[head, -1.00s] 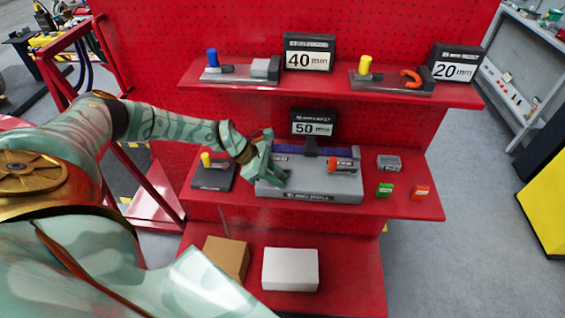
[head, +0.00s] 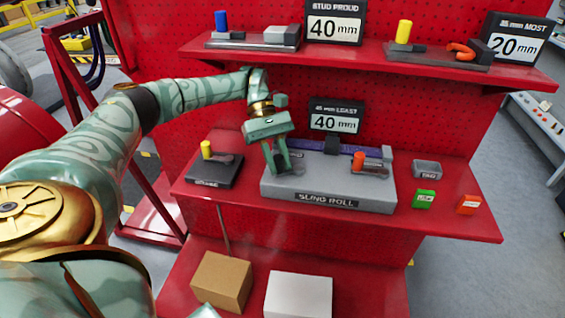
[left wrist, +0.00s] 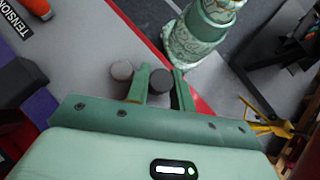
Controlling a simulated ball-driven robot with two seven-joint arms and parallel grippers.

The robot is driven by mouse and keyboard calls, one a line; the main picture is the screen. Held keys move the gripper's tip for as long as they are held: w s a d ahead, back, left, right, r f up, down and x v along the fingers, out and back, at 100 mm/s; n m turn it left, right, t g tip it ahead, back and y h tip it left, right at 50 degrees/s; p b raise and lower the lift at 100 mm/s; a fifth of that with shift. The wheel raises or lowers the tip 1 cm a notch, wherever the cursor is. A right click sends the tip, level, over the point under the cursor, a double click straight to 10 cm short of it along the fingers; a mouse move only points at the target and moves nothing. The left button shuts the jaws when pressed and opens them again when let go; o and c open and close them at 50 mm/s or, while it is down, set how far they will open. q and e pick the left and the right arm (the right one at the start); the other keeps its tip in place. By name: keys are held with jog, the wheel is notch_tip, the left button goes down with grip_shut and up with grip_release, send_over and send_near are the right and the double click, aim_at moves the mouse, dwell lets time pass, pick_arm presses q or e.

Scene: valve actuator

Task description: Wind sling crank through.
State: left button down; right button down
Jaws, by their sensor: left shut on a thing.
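The grey sling roll unit (head: 330,192) sits on the middle red shelf, with a purple strap (head: 325,146) along its back. My left gripper (head: 279,169) reaches down onto the unit's left end. In the left wrist view its fingers (left wrist: 161,90) close around a dark round crank knob (left wrist: 161,79). A grey round hub (left wrist: 122,70) shows beside the fingers. The rest of the crank is mostly hidden. An orange-topped lever (head: 359,160) stands on the unit's right side. The display (head: 337,120) behind the unit reads 40 mm.
A dark block with a yellow knob (head: 206,150) stands left of the unit. A grey tray (head: 427,168), green box (head: 424,199) and orange box (head: 468,204) stand to its right. The upper shelf (head: 345,51) overhangs the back. Brown (head: 221,281) and white (head: 298,294) boxes sit below.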

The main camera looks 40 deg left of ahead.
pick_arm(q)
jog(key=shift+w+a+f+m+g+y+b, duration=0.1)
jog(key=shift+m+g+y+b, duration=0.05)
jog(key=shift+m+g+b, duration=0.2)
jog(key=shift+w+a+m+g+y+b, duration=0.15)
jog(key=shift+m+g+b, duration=0.1)
jog(key=shift+m+b, duration=0.2)
jog(key=shift+d, duration=0.1)
jog(key=c, duration=1.2)
grip_release()
jog(key=shift+s, duration=0.1)
